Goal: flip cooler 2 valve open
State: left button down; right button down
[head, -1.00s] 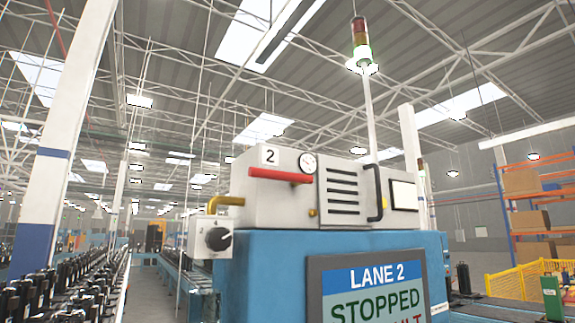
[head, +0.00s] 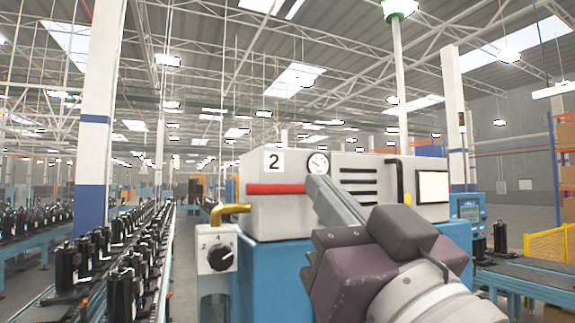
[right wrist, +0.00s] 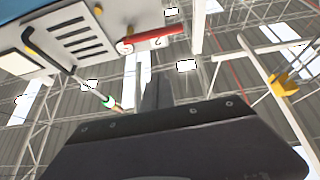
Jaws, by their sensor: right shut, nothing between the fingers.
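Cooler 2 is a grey-white box (head: 262,217) with a "2" label, on a blue base. Its red valve handle (head: 276,188) lies level across the front, below the label. It also shows in the right wrist view (right wrist: 160,40). My right gripper (head: 318,184) is shut and empty. In the head view its fingertips are just right of the handle's right end, over the box front below the gauge. I cannot tell whether they touch the handle. My left gripper is out of view.
A round gauge (head: 318,164), black vent slots (head: 357,182) and a black door handle (head: 394,180) are on the box. A yellow pipe (head: 230,209) and a dial box (head: 217,249) are at its left. Conveyors with black parts (head: 125,262) run at far left.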

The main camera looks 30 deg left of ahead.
jog(key=s+a, duration=0.1)
notch_tip(320, 180, up, 5)
jog(key=g+p, duration=0.1)
jog(key=p, duration=0.5)
send_over(285, 190)
jog(key=s+d, duration=0.1)
jog(key=s, duration=0.3)
jog(key=f, duration=0.1)
jog(key=f+b, duration=0.1)
jog(key=w+f+y, duration=0.1)
jog(key=shift+w+a+f, duration=0.1)
jog(key=shift+a+f, duration=0.25)
jog(key=shift+w+a+f+n+b, duration=0.1)
jog(key=shift+a+n+b, duration=0.1)
jog(key=shift+n+b, duration=0.15)
